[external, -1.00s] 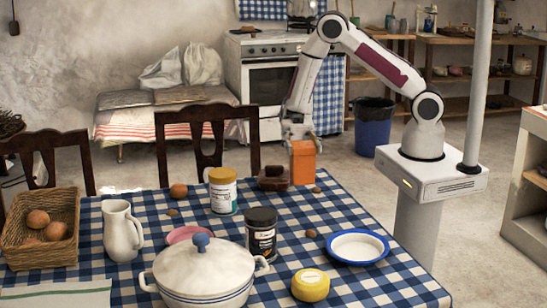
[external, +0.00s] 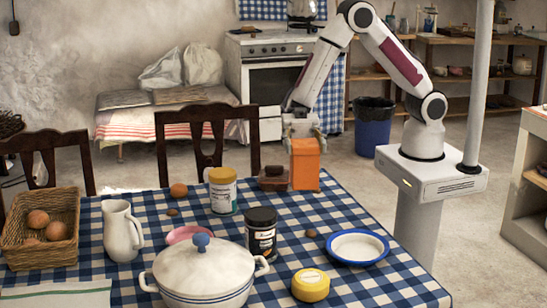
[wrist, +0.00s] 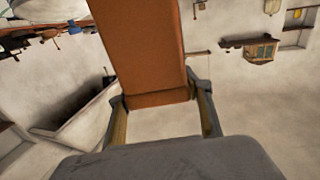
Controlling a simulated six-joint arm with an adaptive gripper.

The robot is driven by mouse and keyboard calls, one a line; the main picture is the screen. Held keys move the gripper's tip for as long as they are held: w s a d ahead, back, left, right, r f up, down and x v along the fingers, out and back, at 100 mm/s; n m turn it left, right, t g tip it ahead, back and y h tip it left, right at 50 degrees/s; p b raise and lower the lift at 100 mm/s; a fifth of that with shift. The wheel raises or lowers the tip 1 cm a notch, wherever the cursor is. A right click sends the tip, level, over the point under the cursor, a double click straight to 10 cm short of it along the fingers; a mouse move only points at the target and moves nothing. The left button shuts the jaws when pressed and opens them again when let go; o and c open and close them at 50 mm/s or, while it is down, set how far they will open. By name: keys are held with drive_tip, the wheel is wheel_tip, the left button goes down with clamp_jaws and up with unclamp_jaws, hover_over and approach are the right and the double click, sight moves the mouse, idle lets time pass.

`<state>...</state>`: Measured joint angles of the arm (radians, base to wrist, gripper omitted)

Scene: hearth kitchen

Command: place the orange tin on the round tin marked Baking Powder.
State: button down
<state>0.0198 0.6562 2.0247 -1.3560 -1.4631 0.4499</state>
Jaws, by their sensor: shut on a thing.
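My gripper (external: 303,134) is shut on the orange tin (external: 305,166), gripping its upper end. The tin is upright at the far right part of the table. I cannot tell whether its base touches the cloth. In the wrist view the orange tin (wrist: 142,45) is between the two fingers (wrist: 163,118). A round white tin with a yellow lid (external: 222,193) stands left of the held tin, apart from it. Its label is too small to read, so I cannot confirm it says Baking Powder. Its top looks clear.
A dark-lidded jar (external: 261,236), a white pot (external: 203,272), a low yellow round tin (external: 310,286) and a blue-rimmed plate (external: 357,248) are nearer. A chair (external: 207,130) stands behind the checked table.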

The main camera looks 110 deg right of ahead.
drive_tip(key=w+a+r+m+t+h, duration=0.2)
drive_tip(key=w+a+r+m+t, duration=0.1)
drive_tip(key=w+a+r+t, duration=0.25)
drive_tip(key=w+d+f+m+t+h, duration=0.1)
drive_tip(key=w+d+m+t+h, duration=0.2)
drive_tip(key=w+d, duration=0.2)
drive_tip(key=shift+w, duration=0.85)
drive_tip(key=shift+f, duration=0.1)
wheel_tip(320, 180, down, 6)
drive_tip(key=shift+f, duration=0.2)
drive_tip(key=shift+f, duration=1.75)
drive_tip(key=shift+f, duration=0.1)
